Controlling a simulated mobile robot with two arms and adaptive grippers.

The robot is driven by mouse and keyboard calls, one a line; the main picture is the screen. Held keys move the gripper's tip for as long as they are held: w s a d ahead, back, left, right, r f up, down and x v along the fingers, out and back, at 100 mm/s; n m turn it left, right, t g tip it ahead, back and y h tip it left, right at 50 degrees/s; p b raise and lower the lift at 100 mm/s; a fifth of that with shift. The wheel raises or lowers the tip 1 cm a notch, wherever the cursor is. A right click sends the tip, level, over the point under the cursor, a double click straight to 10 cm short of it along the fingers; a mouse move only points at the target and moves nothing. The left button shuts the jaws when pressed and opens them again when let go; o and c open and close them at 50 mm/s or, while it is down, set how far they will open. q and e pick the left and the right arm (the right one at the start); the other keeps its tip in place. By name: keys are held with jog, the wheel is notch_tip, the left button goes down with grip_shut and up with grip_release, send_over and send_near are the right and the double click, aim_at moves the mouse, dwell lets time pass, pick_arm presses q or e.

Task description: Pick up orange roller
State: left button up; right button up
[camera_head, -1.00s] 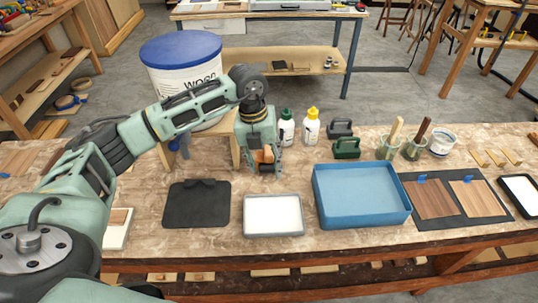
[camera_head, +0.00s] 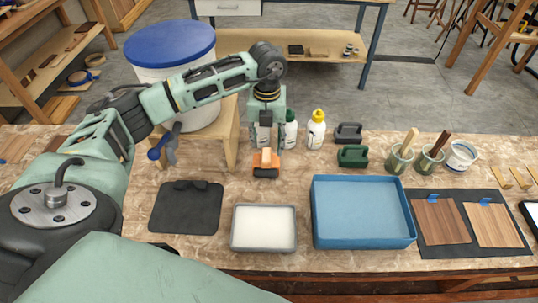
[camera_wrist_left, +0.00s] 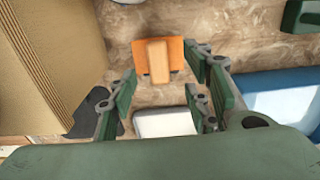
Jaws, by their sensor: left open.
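The orange roller (camera_head: 265,172) stands on the workbench, with an orange body and a pale wooden handle. In the head view it is just below and in front of my left gripper (camera_head: 267,142). The gripper points down, open and empty, with a finger to each side above the handle. In the left wrist view the roller (camera_wrist_left: 174,66) lies beyond the open fingers (camera_wrist_left: 160,100), near the middle, with no finger touching it. My right gripper is not in view.
A wooden stand (camera_head: 231,145) with a white bucket is close on the left. White bottles (camera_head: 316,132) stand behind and right. A black mat (camera_head: 185,208), a white tray (camera_head: 264,206) and a blue tray (camera_head: 362,240) lie in front. Green and black blocks sit to the right.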

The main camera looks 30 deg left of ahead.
aim_at(266, 153)
pick_arm(q)
jog(key=shift+s+f+p, duration=0.3)
jog(key=shift+f+p, duration=0.4)
jog(key=shift+f, duration=0.1)
jog(key=f, duration=0.2)
jog(key=shift+w+a+f+p, duration=0.1)
jog(key=shift+w+f+p, duration=0.1)
jog(key=shift+f+p, duration=0.2)
jog(key=shift+w+f, duration=0.1)
jog(key=shift+f, duration=0.35)
grip_shut()
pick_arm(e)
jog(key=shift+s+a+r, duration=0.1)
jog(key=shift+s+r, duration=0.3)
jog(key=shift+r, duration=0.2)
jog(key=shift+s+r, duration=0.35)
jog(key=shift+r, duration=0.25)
